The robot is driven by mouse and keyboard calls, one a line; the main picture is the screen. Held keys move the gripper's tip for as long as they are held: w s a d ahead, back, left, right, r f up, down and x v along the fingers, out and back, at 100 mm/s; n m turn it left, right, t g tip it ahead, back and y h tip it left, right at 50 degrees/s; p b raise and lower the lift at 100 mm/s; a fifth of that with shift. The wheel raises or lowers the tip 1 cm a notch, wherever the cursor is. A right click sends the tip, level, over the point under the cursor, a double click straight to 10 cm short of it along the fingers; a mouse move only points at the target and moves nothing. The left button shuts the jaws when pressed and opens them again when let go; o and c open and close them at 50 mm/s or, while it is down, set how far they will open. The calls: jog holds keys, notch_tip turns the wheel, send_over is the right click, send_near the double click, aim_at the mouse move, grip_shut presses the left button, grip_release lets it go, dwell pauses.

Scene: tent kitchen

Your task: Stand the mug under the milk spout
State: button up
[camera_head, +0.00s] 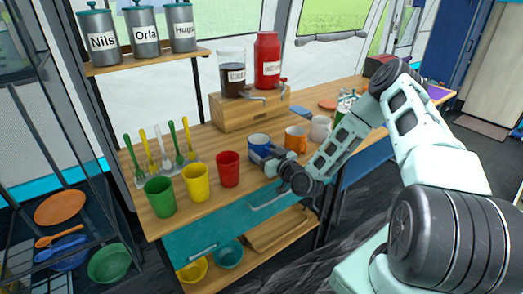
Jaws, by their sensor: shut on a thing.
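A blue mug (259,141) stands on the wooden table, in front of the dispenser box. My gripper (268,157) is at its right front side and is shut on it. The gripper partly hides the mug, so I cannot tell whether the mug's base touches the table. Behind it, a clear dispenser (232,75) with dark liquid and a red dispenser (267,62) stand on a wooden box (222,114). Each has a spout at its front right. Their labels are too small to read surely, so I cannot tell which holds milk. The mug is in front of both spouts and below them.
An orange mug (296,139) and a whitish mug (320,128) stand close to the right. Red (228,170), yellow (196,183) and green (160,197) cups stand to the left, with upright cutlery (165,160) behind. Labelled canisters (142,32) fill a shelf above.

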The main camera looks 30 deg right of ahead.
jog(key=shift+w, duration=1)
jog(key=shift+f, duration=0.15)
jog(key=shift+f, duration=0.15)
jog(key=o, duration=1)
jog(key=shift+s, duration=0.1)
